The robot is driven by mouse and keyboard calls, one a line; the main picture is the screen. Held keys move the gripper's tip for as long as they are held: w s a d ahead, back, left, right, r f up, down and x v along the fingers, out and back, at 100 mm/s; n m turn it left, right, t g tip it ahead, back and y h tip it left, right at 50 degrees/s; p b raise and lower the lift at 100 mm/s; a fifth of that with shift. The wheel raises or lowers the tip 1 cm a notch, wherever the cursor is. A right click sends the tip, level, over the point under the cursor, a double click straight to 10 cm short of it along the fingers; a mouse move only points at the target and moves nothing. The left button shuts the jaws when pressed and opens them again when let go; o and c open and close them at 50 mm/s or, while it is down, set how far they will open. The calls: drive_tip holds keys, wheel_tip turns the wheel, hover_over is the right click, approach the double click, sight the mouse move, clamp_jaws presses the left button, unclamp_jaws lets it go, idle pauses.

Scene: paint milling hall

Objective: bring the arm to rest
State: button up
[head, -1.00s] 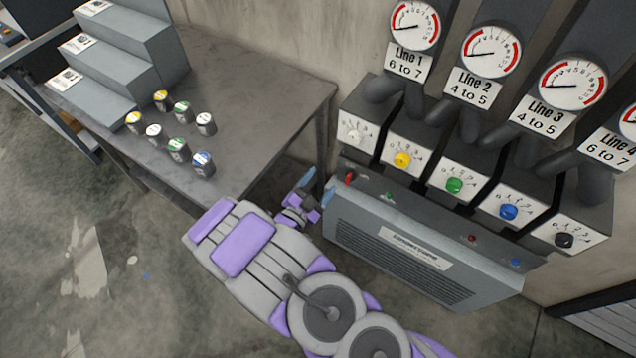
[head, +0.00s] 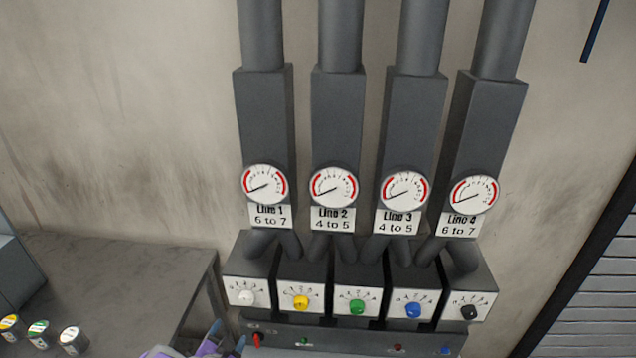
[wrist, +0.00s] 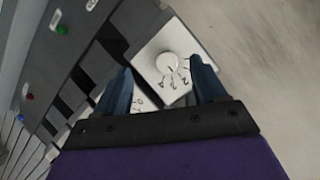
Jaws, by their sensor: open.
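My gripper shows in the wrist view (wrist: 160,88) with its two blue fingers spread apart and nothing between them. Beyond the fingers is the white knob (wrist: 168,64) on its numbered plate; I cannot tell the exact gap, but no finger appears to grip it. In the head view only the tip of my gripper (head: 225,338) shows at the bottom edge, below and left of the white knob (head: 246,297). The rest of my arm is mostly cut off by the frame.
The control panel (head: 375,340) carries yellow (head: 301,302), green (head: 357,306), blue (head: 413,310) and black (head: 469,312) knobs under several gauges and pipes. A grey table (head: 120,275) with small cans stands left. A shutter (head: 590,290) is at right.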

drive_tip(key=s+d+r+n+g+y, duration=0.35)
drive_tip(key=d+r+g, duration=0.45)
drive_tip(key=d+r, duration=0.5)
drive_tip(key=s+d+r+n+g+h, duration=0.1)
drive_tip(key=s+d+r+n+g, duration=0.1)
drive_tip(key=s+d, duration=1)
drive_tip(key=s+d+r+n+g+h, duration=0.1)
drive_tip(key=s+d+r+g, duration=0.4)
drive_tip(key=s+d, duration=0.8)
drive_tip(key=s+r+h, duration=0.1)
drive_tip(key=s+r, duration=0.1)
drive_tip(key=s, duration=0.1)
drive_tip(key=shift+r+n, duration=0.3)
drive_tip(key=shift+n, duration=0.05)
